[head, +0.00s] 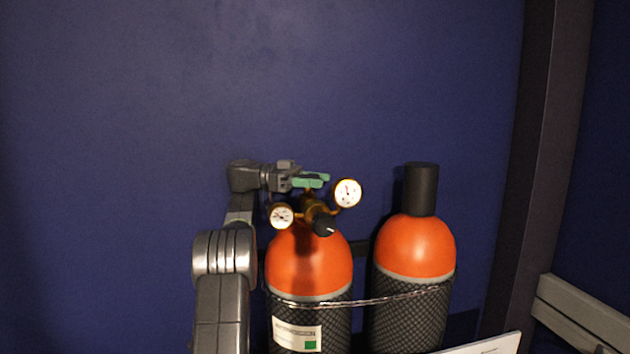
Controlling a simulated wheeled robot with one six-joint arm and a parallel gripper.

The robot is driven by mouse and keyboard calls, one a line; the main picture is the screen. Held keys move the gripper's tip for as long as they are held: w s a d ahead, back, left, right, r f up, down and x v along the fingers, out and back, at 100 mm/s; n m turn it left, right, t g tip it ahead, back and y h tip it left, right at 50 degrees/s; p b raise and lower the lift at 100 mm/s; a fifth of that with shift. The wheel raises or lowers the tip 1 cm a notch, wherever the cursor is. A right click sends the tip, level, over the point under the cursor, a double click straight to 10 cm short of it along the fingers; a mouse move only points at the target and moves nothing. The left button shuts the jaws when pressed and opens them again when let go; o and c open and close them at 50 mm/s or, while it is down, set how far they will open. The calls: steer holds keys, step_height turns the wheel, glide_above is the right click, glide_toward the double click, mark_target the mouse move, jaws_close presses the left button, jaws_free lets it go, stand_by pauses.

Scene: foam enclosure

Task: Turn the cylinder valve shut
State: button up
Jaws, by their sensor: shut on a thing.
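The left gas cylinder (308,265) has an orange shoulder and a dark mesh-covered body. A brass regulator with two round gauges and a black knob (323,224) sits on its top. A green valve handwheel (311,180) is above the regulator. My gripper (300,179) reaches in from the left at the handwheel's height and is shut on it. The gripper's fingers are small in view and partly merge with the handwheel.
A second orange cylinder (414,245) with a black cap (421,189) stands to the right. A chain (365,301) runs across both cylinders. A plain blue wall (150,100) is behind. A dark post (545,130) and a grey rail (585,315) are at the right.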

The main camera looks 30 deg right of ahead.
steer(key=o, duration=1)
steer(key=shift+c, duration=0.2)
steer(key=shift+b, duration=0.35)
